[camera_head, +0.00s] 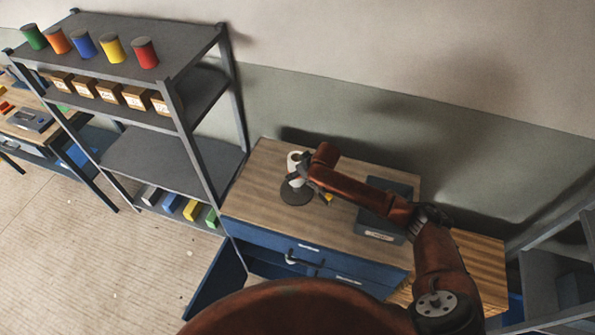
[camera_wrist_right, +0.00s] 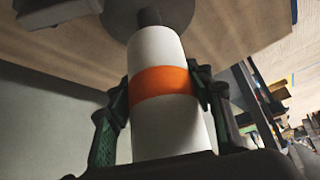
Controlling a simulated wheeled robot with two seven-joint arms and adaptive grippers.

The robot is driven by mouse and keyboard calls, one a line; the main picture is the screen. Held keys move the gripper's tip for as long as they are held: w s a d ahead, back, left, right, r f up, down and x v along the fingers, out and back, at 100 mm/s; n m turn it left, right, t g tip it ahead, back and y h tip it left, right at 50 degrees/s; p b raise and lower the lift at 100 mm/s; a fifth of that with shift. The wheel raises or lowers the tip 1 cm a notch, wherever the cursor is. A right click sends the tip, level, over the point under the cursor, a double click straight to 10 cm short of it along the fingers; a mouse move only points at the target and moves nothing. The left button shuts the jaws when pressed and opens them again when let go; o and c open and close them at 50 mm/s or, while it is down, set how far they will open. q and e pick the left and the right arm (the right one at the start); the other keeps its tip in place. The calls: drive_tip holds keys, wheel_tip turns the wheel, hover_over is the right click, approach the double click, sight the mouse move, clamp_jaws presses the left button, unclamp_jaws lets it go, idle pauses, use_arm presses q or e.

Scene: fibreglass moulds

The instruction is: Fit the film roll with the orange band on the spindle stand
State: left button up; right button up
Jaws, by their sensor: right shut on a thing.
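The film roll is a white cylinder with an orange band (camera_wrist_right: 165,82); its pale top shows in the head view (camera_head: 295,158). My right gripper (camera_wrist_right: 160,92) is shut on the roll, its green-lined fingers on both sides at the band; it also shows in the head view (camera_head: 301,172). The spindle stand has a dark round base (camera_head: 297,196) on the bench, below the roll. In the wrist view a short dark peg (camera_wrist_right: 149,16) shows between the roll's end and the base. I cannot tell whether the peg enters the roll. My left gripper is out of view.
The wooden bench (camera_head: 262,170) has blue drawers and an open door below. A dark box (camera_head: 381,228) stands right of the stand, and a small yellow thing (camera_head: 328,198) lies between. A grey shelf (camera_head: 150,165) with coloured cylinders stands to the left.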

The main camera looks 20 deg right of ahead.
drive_tip(key=shift+w+f, duration=0.1)
drive_tip(key=shift+f, duration=0.05)
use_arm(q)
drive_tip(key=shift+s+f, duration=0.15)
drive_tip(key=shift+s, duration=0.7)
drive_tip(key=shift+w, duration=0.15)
use_arm(e)
drive_tip(key=shift+f, duration=0.3)
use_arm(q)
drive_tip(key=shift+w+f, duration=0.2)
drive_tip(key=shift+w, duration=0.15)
use_arm(e)
drive_tip(key=shift+f, duration=0.55)
use_arm(q)
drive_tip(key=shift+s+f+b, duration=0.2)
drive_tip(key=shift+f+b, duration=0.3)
drive_tip(key=shift+b, duration=0.2)
use_arm(e)
drive_tip(key=shift+f, duration=1.4)
drive_tip(key=shift+f, duration=0.6)
drive_tip(key=o, duration=1.6)
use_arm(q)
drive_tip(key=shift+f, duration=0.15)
use_arm(e)
drive_tip(key=shift+o, duration=0.2)
